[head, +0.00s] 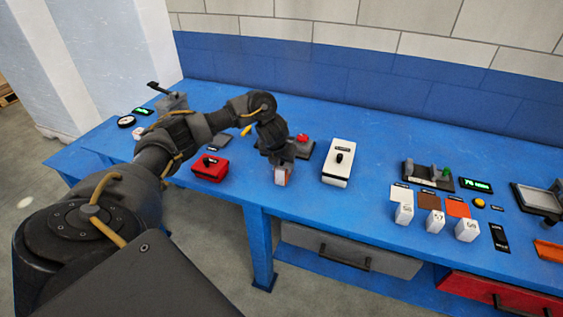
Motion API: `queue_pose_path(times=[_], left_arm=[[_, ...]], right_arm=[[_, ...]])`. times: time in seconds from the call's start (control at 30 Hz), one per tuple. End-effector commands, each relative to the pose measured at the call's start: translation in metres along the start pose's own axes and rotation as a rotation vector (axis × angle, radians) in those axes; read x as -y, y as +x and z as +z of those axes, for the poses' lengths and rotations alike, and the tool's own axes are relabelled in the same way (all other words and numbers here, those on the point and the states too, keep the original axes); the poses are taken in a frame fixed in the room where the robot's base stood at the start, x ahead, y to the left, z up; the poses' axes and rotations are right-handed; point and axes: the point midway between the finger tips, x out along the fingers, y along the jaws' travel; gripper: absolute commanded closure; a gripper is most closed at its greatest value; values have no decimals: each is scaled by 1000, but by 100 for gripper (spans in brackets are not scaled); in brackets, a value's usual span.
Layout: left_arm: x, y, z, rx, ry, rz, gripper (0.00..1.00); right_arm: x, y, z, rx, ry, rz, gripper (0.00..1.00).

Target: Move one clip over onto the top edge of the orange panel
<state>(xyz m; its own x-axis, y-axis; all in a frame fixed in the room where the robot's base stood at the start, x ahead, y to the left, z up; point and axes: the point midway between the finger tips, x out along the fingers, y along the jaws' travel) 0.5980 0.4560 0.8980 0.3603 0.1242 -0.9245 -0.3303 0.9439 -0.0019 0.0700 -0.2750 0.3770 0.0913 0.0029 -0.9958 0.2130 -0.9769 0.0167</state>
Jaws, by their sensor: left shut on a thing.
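My left gripper (281,182) points down over the front of the blue table, left of the white box. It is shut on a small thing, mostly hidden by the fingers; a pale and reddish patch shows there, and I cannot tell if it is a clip. A flat orange piece (457,208) lies on the table at right, and another orange piece (548,250) sits at the right edge, partly cut off. I cannot tell which of them is the orange panel. No clip shows clearly. My right gripper is not in view.
On the blue table (340,205) stand a red box (210,168), a white box (342,162) with a black knob, a grey fixture (428,177) and several small white blocks (435,221). A grey tray (540,199) lies at right. Bare tabletop lies between the white box and the blocks.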

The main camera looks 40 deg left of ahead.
Motion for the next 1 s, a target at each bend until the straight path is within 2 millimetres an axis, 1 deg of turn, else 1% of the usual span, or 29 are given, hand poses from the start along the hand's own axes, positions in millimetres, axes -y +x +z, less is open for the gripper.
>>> queue_pose_path(times=[0.1, 0.13, 0.3, 0.5, 0.6, 0.63, 0.87, 1.0], left_arm=[[0, 0, 0, 0, 0, 0, 69], [0, 0, 0, 0, 0, 0, 43], [0, 0, 0, 0, 0, 0, 21], [0, 0, 0, 0, 0, 0, 21], [0, 0, 0, 0, 0, 0, 7], [0, 0, 0, 0, 0, 0, 6], [0, 0, 0, 0, 0, 0, 6], [0, -4, 2, 0, 0, 0, 6]], right_arm=[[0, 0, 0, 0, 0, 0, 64], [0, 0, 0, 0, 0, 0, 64], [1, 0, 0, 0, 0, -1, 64], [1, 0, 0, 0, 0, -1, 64], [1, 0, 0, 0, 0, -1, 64], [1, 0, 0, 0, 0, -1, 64], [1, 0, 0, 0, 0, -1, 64], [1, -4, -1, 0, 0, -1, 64]])
